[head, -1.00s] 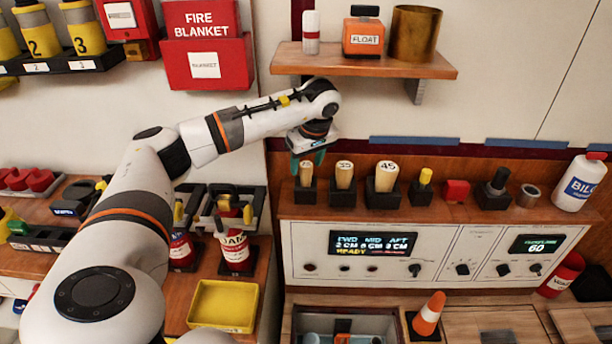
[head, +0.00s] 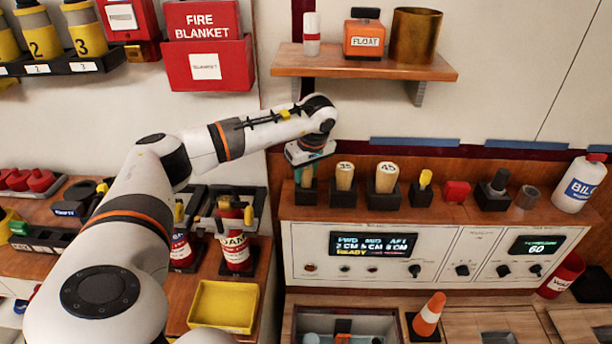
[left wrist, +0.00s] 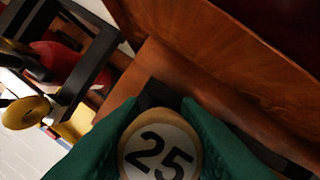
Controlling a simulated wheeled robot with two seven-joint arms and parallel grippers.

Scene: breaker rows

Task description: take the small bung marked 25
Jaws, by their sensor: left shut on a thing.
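The small bung marked 25 (left wrist: 160,152) fills the bottom middle of the left wrist view, its round pale top showing the number. My left gripper (head: 307,174) is over the leftmost black holder on the shelf, and its green fingers are shut on this bung. In the head view the bung is mostly hidden by the gripper, and its lower end is at the black holder (head: 305,197). I cannot tell whether it is still seated there. The bungs marked 35 (head: 344,177) and 45 (head: 386,178) stand upright in holders to the right. My right gripper is not in view.
A wooden shelf (head: 364,66) hangs above the arm. The panel (head: 360,268) with displays is below.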

